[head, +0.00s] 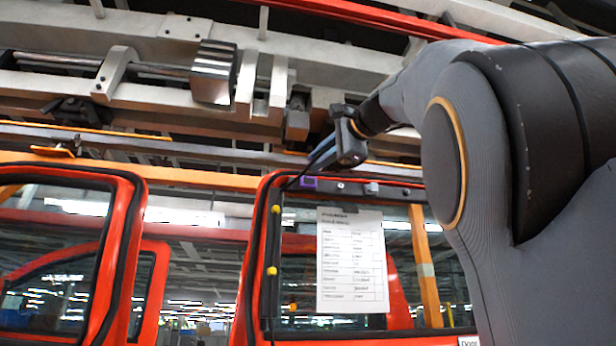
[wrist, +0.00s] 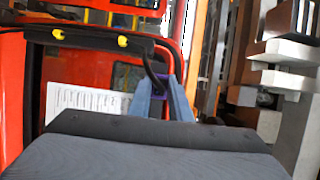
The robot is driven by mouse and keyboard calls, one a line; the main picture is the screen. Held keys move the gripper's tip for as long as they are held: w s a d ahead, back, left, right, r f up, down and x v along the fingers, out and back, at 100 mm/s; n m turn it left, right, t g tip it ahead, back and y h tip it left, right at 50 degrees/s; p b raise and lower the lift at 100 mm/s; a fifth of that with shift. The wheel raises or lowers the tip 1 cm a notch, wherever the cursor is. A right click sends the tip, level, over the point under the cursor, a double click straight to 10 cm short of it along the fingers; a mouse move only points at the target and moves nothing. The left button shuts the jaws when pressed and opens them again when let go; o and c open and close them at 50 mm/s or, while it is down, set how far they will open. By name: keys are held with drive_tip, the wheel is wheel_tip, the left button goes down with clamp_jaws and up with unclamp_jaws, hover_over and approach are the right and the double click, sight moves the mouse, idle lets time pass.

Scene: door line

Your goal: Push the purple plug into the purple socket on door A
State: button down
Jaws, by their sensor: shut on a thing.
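My gripper (head: 324,157) is shut near the top edge of the red door with the paper sheet. In the wrist view its two blue-grey fingers (wrist: 160,84) close around a small purple thing, which looks like the purple plug; most of it is hidden. A dark cable (wrist: 150,62) runs from the fingers to the door's harness. In the head view a purple block, apparently the purple socket (head: 308,183), sits on the door's upper frame, just below and left of my gripper. I cannot tell whether plug and socket touch. No door letter is readable.
A paper sheet (head: 352,260) hangs in the door window. Yellow clips (head: 272,271) hold the dark harness along the door's left side. Another red door (head: 125,240) stands at the left. Grey overhead rails (head: 150,95) run close above my gripper.

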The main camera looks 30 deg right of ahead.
drive_tip(key=shift+w+d+p, duration=0.2)
drive_tip(key=shift+w+d, duration=0.05)
drive_tip(key=shift+w, duration=0.6)
drive_tip(key=shift+w+d+p, duration=0.25)
drive_tip(key=shift+w, duration=0.6)
drive_tip(key=shift+w+d+p, duration=0.2)
drive_tip(key=shift+w+d, duration=0.05)
drive_tip(key=shift+w, duration=0.6)
drive_tip(key=shift+w+d+p, duration=0.2)
drive_tip(key=shift+w+p, duration=0.15)
drive_tip(key=shift+w, duration=0.25)
drive_tip(key=shift+w+d+p, duration=0.15)
drive_tip(key=shift+w+p, duration=0.2)
drive_tip(key=shift+w, duration=0.25)
idle(0.3)
drive_tip(key=c, duration=1.5)
unclamp_jaws()
drive_tip(key=shift+c, duration=0.2)
drive_tip(key=s+d+b, duration=0.1)
drive_tip(key=s+b, duration=0.4)
drive_tip(key=s, duration=1)
drive_tip(key=shift+d, duration=0.35)
